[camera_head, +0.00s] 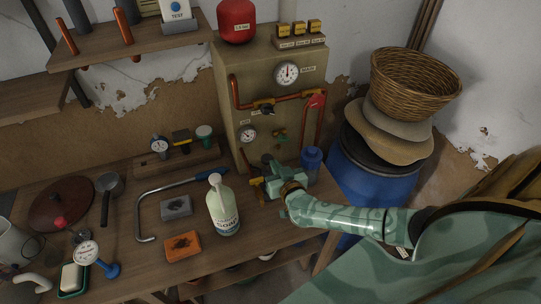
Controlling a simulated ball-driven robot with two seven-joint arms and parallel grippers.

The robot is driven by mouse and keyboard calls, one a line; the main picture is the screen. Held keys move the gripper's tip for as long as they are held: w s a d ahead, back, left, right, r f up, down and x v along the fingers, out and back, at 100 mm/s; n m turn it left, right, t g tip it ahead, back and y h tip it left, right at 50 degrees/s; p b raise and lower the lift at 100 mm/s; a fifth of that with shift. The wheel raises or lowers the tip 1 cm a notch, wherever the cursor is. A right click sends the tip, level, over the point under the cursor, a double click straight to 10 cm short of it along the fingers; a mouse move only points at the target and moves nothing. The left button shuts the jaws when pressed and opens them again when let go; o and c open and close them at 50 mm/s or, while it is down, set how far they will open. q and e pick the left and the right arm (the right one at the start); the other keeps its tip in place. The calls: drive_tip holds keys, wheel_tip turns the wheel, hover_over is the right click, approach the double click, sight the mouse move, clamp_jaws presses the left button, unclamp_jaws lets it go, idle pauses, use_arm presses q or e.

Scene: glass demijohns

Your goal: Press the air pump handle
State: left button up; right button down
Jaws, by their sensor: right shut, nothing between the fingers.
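My right gripper (264,182) is shut and empty. It is at the right end of the wooden workbench, in front of the tan gauge panel (290,62). A small yellow handle (257,188) shows right at its fingertips; I cannot tell whether they touch. A clear blue cylinder (312,160) stands just behind my right wrist. I cannot tell for sure which part is the air pump handle. My left gripper is not in view.
A pale soap bottle (222,208) stands left of my right gripper. A bent metal bar (150,205), grey block (176,207) and orange block (182,246) lie further left. A blue barrel (370,180) with sacks and a basket (415,82) stands at right.

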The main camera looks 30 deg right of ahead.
drive_tip(key=v, duration=0.5)
drive_tip(key=shift+s+p, duration=0.35)
drive_tip(key=shift+s, duration=0.05)
idle(0.8)
